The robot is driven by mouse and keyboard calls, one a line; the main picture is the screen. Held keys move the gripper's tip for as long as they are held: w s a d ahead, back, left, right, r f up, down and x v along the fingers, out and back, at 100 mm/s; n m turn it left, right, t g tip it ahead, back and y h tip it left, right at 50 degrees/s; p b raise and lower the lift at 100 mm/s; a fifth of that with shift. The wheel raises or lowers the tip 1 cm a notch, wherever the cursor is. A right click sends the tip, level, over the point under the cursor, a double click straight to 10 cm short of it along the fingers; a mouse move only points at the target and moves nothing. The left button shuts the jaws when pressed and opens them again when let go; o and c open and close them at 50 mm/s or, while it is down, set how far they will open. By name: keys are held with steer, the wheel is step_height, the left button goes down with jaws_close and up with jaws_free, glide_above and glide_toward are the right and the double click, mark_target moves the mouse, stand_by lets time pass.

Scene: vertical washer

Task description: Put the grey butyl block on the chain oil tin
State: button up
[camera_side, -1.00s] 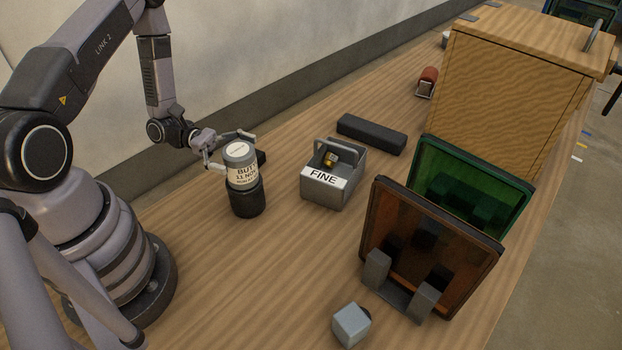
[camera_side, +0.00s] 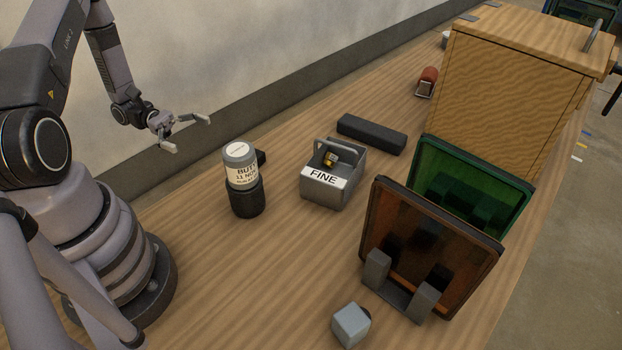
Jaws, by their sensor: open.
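A grey cylindrical block (camera_side: 240,152) with a cream label starting "BUT" stands upright on a dark cylindrical tin (camera_side: 245,200), left of the table's middle. I take these to be the butyl block and the chain oil tin; the tin's own lettering cannot be read. My gripper (camera_side: 188,133) is open and empty, up and to the left of the block, apart from it.
A grey caddy (camera_side: 345,193) marked "FINE" stands right of the tin, with a black bar (camera_side: 372,134) behind. Orange (camera_side: 428,245) and green (camera_side: 478,185) panels and a wooden cabinet (camera_side: 515,95) stand right. A pale grey cube (camera_side: 350,325) lies in front.

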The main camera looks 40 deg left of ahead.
steer(key=s+d+r+m+y, duration=0.3)
steer(key=r+m+y, duration=0.2)
steer(key=r+m, duration=0.2)
steer(key=s+d+r+m+y, duration=0.3)
steer(key=r+m+y, duration=0.3)
steer(key=r, duration=0.5)
steer(key=s+d+r+m+t+y, duration=0.1)
steer(key=s+d+r+m+y, duration=0.2)
steer(key=r, duration=0.6)
steer(key=s+m+y, duration=0.2)
steer(key=m+y, duration=0.1)
steer(key=m, duration=0.1)
steer(key=shift+d+m, duration=0.15)
steer(key=shift+m, duration=0.25)
